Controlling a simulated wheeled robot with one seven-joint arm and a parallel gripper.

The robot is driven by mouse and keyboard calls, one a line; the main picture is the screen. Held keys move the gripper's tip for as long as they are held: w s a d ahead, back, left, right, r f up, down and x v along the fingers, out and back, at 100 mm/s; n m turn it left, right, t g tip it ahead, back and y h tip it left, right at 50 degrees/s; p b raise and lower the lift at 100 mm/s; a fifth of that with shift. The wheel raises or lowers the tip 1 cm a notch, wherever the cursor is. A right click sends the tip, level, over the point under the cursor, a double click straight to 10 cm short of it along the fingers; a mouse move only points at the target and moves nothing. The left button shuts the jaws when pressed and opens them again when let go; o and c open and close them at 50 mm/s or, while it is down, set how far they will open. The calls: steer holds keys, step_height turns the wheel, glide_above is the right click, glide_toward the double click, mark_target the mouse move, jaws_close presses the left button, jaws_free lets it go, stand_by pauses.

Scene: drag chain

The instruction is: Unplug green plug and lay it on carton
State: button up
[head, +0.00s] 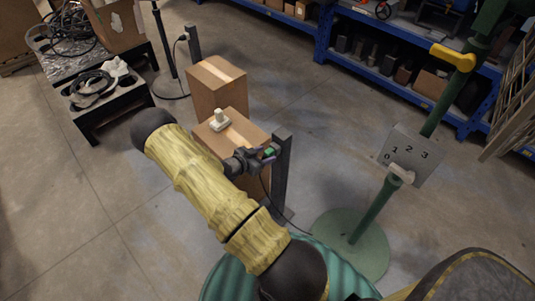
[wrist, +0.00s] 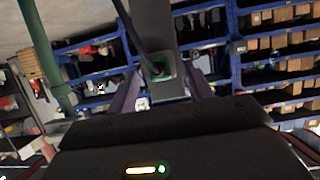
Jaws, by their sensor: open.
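The green plug (head: 269,152) sits at the top of a dark grey post (head: 282,172). In the wrist view the green plug (wrist: 158,66) lies between the two purple-grey fingers, with a dark cable running up from it. My gripper (head: 266,155) is open, with its fingers on either side of the plug; whether they touch it I cannot tell. The carton (head: 241,134) is a brown box beside the post, to the left of my gripper. A whitish plug-like object (head: 219,120) lies on its top. My arm hides part of the carton.
A taller carton (head: 217,84) stands behind. A second post (head: 193,45) with a black plug and cable is at the back left. Blue shelves (head: 380,70) line the back. A cable hangs near the near post.

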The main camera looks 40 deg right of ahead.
steer(key=shift+x, duration=0.8)
jaws_close()
steer(key=shift+a, duration=0.15)
steer(key=shift+a, duration=0.35)
steer(key=shift+s+a, duration=0.1)
steer(key=shift+a, duration=0.95)
steer(key=shift+s+a+p, duration=0.2)
steer(key=shift+a+p, duration=0.1)
steer(key=shift+a, duration=2.15)
